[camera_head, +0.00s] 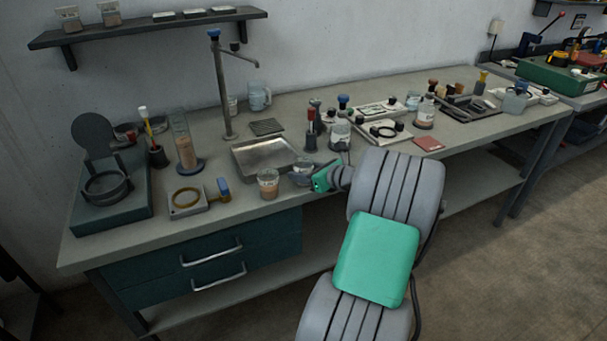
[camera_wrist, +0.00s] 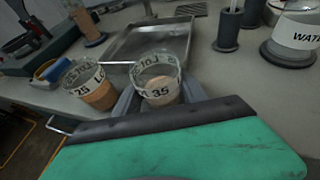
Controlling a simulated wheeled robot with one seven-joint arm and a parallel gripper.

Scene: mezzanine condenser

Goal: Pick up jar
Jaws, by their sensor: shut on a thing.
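A small clear jar (camera_wrist: 158,78) with a white label reading about "35" sits between the fingers of my gripper (camera_wrist: 160,92) in the wrist view. My gripper is shut on this jar. In the head view the jar (camera_head: 302,173) shows partly behind my gripper (camera_head: 314,178) near the bench's front edge. I cannot tell whether its base touches the bench. A similar jar (camera_wrist: 95,86) with orange-brown contents and a label reading about "25" stands close on the left; it also shows in the head view (camera_head: 268,184).
A shallow metal tray (camera_head: 258,148) lies just behind the jars on the bench (camera_head: 235,205). A yellow-ringed plate (camera_head: 186,200) and a tall cylinder (camera_head: 184,145) stand left. A water bottle (camera_wrist: 297,32) and dark posts (camera_wrist: 228,28) stand right.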

